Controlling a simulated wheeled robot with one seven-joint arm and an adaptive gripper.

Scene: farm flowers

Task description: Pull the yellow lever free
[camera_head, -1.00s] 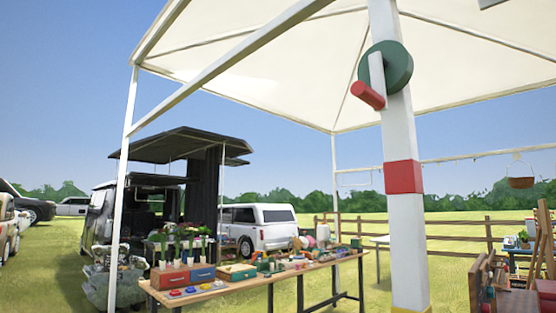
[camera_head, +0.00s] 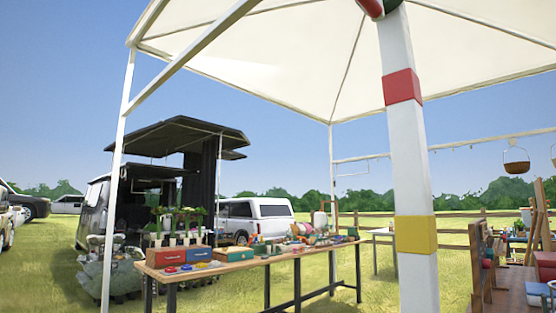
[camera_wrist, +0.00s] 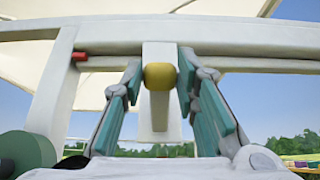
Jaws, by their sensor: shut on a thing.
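In the wrist view the yellow lever end (camera_wrist: 159,76) is a rounded yellow block in front of a white upright bar (camera_wrist: 160,115). My gripper (camera_wrist: 160,72) is shut on the yellow lever, with one teal-padded finger at each side of it. How the lever joins the bar is hidden. The head view shows neither my gripper nor the lever clearly. It shows a white post (camera_head: 408,155) with a red band (camera_head: 402,86) and a yellow band (camera_head: 415,234).
A green disc with a red handle (camera_head: 372,8) is cut off at the top of the post. A long table (camera_head: 215,268) with toys and boxes stands behind, left of the post. A hanging basket (camera_head: 516,167) and wooden furniture are at right. Open grass lies beyond.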

